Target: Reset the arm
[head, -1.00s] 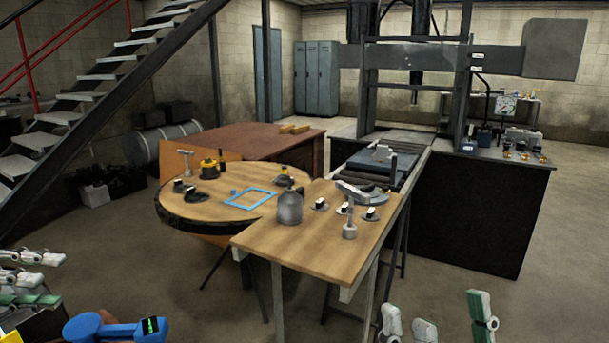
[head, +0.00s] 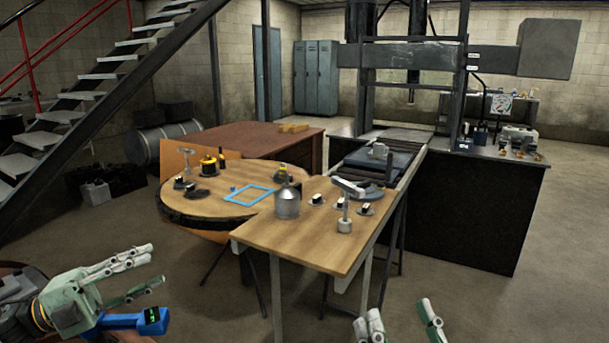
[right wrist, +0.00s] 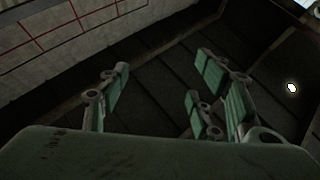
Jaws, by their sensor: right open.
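My left gripper (head: 150,266) is at the lower left of the head view, its green and grey fingers pointing right. They are apart with nothing seen between them. A blue device (head: 145,320) with a small green display is just below it; whether they touch I cannot tell. My right gripper (head: 402,322) shows only its fingertips at the bottom edge of the head view, in front of the table.
A wooden table (head: 300,243) stands ahead, joined to a round table (head: 200,209). They carry a metal can (head: 287,202), a blue frame (head: 249,195) and several small parts. A press (head: 416,56) and black bench (head: 482,210) stand behind. Open floor (head: 530,290) lies at the right.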

